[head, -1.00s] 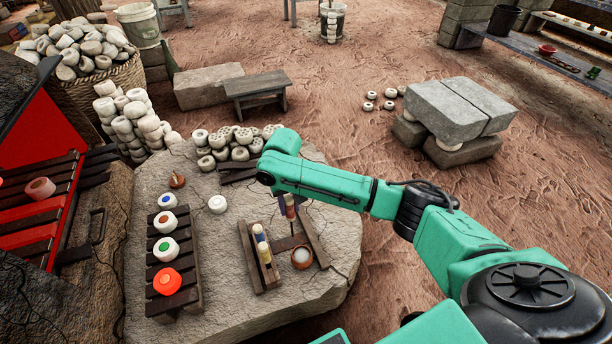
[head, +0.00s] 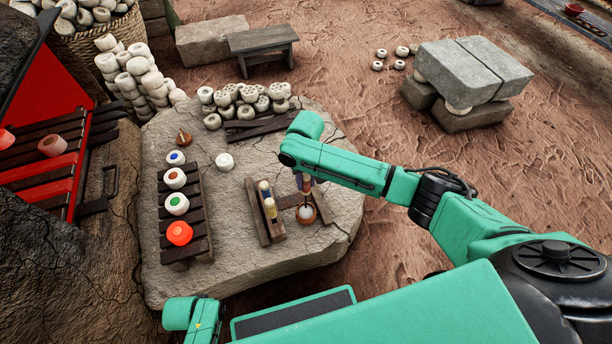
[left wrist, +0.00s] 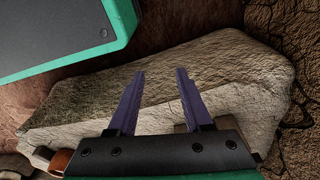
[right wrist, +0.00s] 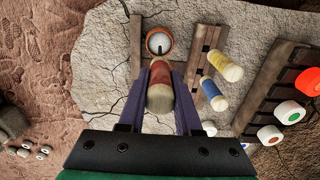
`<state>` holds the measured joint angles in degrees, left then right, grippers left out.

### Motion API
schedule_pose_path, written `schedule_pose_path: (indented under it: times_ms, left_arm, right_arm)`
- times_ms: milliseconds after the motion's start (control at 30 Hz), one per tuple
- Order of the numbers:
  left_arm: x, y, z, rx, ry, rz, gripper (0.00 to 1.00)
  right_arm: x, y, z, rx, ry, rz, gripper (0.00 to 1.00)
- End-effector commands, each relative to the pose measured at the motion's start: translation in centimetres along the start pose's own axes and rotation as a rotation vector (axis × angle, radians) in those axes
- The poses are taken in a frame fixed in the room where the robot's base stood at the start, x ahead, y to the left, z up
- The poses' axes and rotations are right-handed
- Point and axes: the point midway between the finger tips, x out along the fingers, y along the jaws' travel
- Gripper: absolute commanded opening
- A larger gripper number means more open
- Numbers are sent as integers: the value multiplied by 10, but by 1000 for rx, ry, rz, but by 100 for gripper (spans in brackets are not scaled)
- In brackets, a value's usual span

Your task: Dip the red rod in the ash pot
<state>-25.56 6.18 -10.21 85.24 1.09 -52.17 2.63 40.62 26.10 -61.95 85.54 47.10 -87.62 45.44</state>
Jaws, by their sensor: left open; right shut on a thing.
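My right gripper (head: 302,180) is shut on the red rod and holds it just behind the ash pot (head: 306,214). In the right wrist view the red rod (right wrist: 160,82) has a pale near end and stands between the fingers. The ash pot (right wrist: 159,43) is a small brown bowl with whitish ash and a dark mark or shadow in it. The rod's far end points toward the pot's rim; I cannot tell whether they touch. My left gripper (left wrist: 160,80) is open and empty, over the stone edge.
A yellow rod (right wrist: 225,65) and a blue rod (right wrist: 213,95) stand in a wooden rack (head: 256,213) left of the pot. A slatted stand (head: 166,222) with colour-topped white pieces stands farther left. The kiln (head: 40,150) is at far left. Bare stone (head: 225,245) lies in front.

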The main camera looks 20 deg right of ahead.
Motion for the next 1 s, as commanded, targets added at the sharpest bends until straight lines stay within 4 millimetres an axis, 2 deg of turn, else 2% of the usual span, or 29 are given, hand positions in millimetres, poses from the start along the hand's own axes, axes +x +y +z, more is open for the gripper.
schedule_pose_path:
  times_ms: [100, 267, 1000]
  left_arm:
    - [-5, 2, -7, 1, 4, 4, 50]
    - [-9, 3, -10, 2, 4, 6, 50]
    - [19, 3, -7, 2, 4, 6, 50]
  right_arm:
    - [14, 0, -1, 0, 1, 0, 0]
    - [20, 0, -1, 0, 2, 0, 0]
    - [73, 0, -1, 0, 1, 1, 0]
